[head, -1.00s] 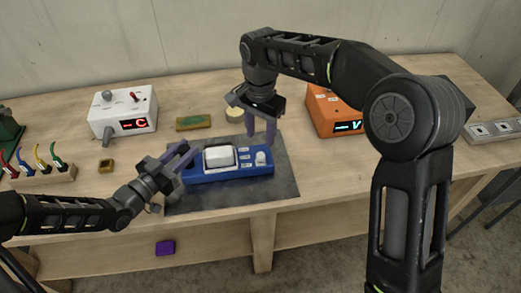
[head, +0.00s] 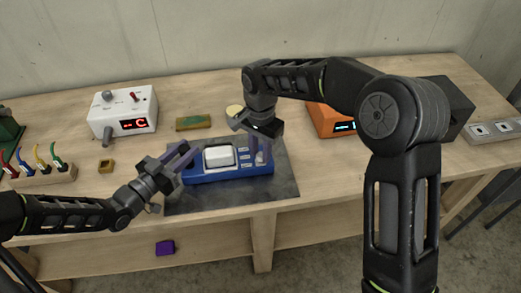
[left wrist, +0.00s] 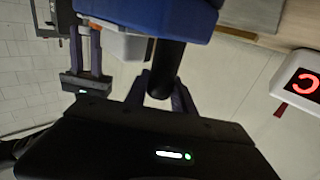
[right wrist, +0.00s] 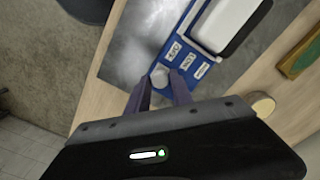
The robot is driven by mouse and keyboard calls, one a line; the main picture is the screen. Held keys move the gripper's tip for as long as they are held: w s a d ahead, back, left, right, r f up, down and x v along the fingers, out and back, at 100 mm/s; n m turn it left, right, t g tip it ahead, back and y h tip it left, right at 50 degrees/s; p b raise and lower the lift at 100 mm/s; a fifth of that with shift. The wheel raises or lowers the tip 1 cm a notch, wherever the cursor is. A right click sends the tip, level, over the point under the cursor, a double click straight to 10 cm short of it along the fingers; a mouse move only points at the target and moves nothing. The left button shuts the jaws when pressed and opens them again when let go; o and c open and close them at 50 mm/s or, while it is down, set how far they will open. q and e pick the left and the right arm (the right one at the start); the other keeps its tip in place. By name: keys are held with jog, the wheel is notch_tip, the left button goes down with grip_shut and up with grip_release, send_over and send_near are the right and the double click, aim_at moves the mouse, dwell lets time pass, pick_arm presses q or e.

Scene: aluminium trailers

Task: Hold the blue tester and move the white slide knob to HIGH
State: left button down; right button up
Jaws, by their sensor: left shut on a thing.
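The blue tester (head: 228,176) lies on the grey mat, with a white block on its top and three small labels at its right end. My left gripper (head: 185,158) is shut at the tester's left end; the left wrist view shows its fingers around a dark round handle (left wrist: 166,70). The white slide knob (right wrist: 160,76) stands beside the labels. My right gripper (right wrist: 158,88) points down at it, fingers apart, one on each side of the knob; contact cannot be made out.
A white box with a red display (head: 124,112) stands behind left, and an orange box (head: 333,120) behind right. The grey mat (head: 285,185) is bare at the front right.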

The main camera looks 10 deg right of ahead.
grip_shut()
dwell(1.0)
